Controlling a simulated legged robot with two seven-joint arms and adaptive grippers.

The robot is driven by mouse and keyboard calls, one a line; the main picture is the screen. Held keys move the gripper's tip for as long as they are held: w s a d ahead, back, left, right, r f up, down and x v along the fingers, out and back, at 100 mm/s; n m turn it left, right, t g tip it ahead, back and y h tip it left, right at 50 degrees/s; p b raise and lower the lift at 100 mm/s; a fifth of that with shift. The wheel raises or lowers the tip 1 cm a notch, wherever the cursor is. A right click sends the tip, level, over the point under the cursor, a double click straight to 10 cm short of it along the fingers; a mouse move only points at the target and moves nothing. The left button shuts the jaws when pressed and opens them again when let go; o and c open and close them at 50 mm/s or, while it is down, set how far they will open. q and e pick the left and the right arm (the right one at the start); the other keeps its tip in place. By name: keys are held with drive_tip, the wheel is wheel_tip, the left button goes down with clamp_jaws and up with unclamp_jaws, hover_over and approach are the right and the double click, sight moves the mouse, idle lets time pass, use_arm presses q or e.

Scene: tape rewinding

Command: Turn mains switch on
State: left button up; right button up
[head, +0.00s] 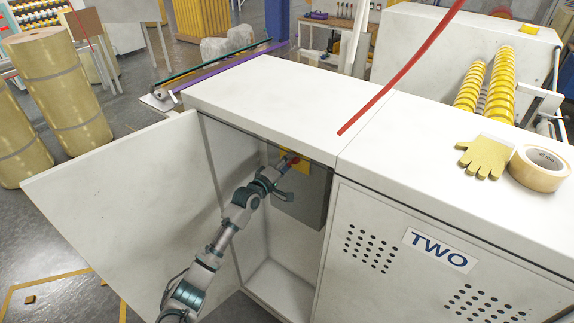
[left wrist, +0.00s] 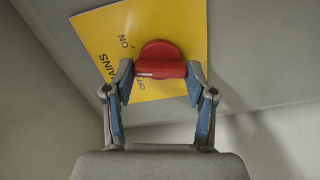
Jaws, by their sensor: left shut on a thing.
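The mains switch is a red rotary knob (left wrist: 160,68) on a yellow plate (left wrist: 100,42) marked MAINS, ON and OFF. The plate is fixed to a grey box (head: 305,205) inside the open white cabinet (head: 275,80). My left gripper (left wrist: 160,82) is shut on the red knob, one finger on each side of its raised bar. In the left wrist view the bar lies roughly level and the plate is tilted. In the head view my left gripper (head: 288,165) reaches into the cabinet and partly hides the switch. My right gripper is not in view.
The cabinet door (head: 130,200) stands open to the left of my left arm. A yellow glove (head: 485,157) and a tape roll (head: 540,168) lie on the cabinet top. Large tan rolls (head: 60,85) stand at the left.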

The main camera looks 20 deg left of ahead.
use_arm(q)
drive_tip(key=m, duration=0.2)
drive_tip(key=f+m, duration=0.1)
drive_tip(key=m, duration=0.1)
drive_tip(key=shift+s+d+f+m+b, duration=0.1)
drive_tip(key=shift+d+m+b, duration=0.05)
drive_tip(key=shift+m+b, duration=0.25)
idle(0.4)
drive_tip(key=o, duration=1.1)
drive_tip(key=shift+c, duration=0.2)
drive_tip(key=shift+o, duration=0.5)
drive_tip(key=shift+r, duration=0.25)
drive_tip(key=v, duration=1.1)
drive_tip(key=shift+s+a, duration=0.3)
drive_tip(key=shift+s, duration=0.05)
